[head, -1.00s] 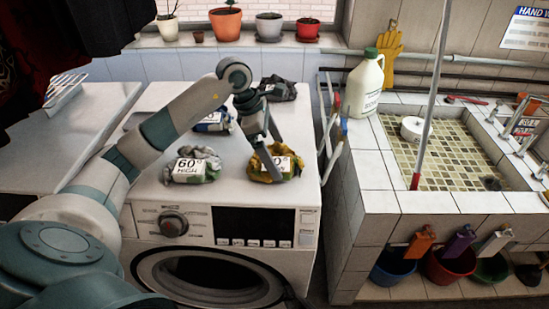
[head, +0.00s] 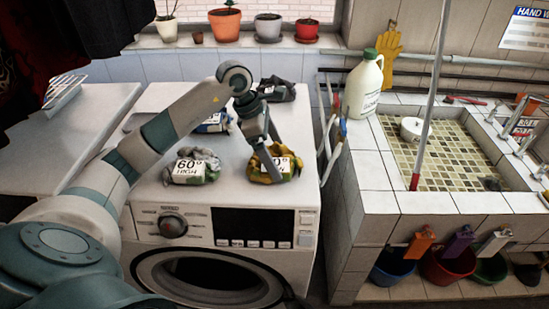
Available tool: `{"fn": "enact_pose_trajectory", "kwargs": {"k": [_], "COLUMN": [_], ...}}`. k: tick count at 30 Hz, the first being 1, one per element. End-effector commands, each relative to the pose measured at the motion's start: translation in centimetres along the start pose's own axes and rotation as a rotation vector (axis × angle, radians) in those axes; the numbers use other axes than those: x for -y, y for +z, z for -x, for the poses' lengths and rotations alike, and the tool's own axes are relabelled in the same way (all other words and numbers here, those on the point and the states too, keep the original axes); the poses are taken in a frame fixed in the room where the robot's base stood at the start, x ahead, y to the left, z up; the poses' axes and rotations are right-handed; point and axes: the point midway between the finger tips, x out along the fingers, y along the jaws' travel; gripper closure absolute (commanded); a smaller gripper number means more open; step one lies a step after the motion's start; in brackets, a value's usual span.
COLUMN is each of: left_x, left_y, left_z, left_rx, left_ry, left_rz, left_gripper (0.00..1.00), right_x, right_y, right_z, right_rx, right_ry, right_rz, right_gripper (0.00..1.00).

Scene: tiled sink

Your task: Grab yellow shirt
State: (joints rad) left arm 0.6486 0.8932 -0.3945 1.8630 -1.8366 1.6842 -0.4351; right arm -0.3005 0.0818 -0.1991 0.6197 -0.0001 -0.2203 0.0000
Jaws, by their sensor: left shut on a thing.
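The yellow shirt (head: 285,166) is a crumpled yellow and dark bundle with a white label, on the right front of the washing machine's top. My left gripper (head: 268,163) reaches down from above and is shut on the yellow shirt. The fingertips are partly sunk in the cloth. The shirt still appears to rest on the machine top. My right gripper does not show in the head view.
The white washing machine (head: 150,207) also bears a grey-green bundle (head: 192,166) labelled 60°, a blue-white bundle (head: 213,122) and a dark bundle (head: 276,89). A tiled sink (head: 375,205) with a white jug (head: 362,88) stands right. Flower pots line the sill.

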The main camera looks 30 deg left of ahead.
Motion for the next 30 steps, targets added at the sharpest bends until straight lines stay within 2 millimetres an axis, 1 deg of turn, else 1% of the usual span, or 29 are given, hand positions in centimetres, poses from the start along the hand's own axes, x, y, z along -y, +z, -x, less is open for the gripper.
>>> {"fn": "enact_pose_trajectory", "kwargs": {"k": [8, 16, 18, 25, 27, 29, 30], "left_x": [-0.1, -0.1, 0.7, 2.9, 3.5, 4.0, 4.3], "left_y": [0.4, 1.6, 3.1, 7.4, 8.6, 9.6, 10.2], "left_z": [1.0, 3.8, 3.8, 4.8, 5.1, 5.3, 5.5], "left_rx": [0.002, 0.002, 0.004, 0.004, 0.004, 0.003, 0.004], "left_ry": [0.004, 0.006, 0.002, 0.003, 0.002, 0.002, 0.002], "left_rz": [-0.002, -0.002, -0.006, -0.006, -0.007, -0.006, -0.005], "left_gripper": [0.33, 0.33, 0.33, 0.33, 0.33, 0.33, 0.33], "right_x": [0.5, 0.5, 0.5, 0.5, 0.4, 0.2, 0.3], "right_y": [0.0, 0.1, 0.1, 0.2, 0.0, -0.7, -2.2], "right_z": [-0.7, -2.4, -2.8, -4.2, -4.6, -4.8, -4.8], "right_rx": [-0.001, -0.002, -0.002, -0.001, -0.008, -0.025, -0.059], "right_ry": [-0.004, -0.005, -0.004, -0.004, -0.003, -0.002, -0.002], "right_rz": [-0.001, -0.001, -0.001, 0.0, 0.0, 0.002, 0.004], "right_gripper": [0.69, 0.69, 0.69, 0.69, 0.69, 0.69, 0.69]}}
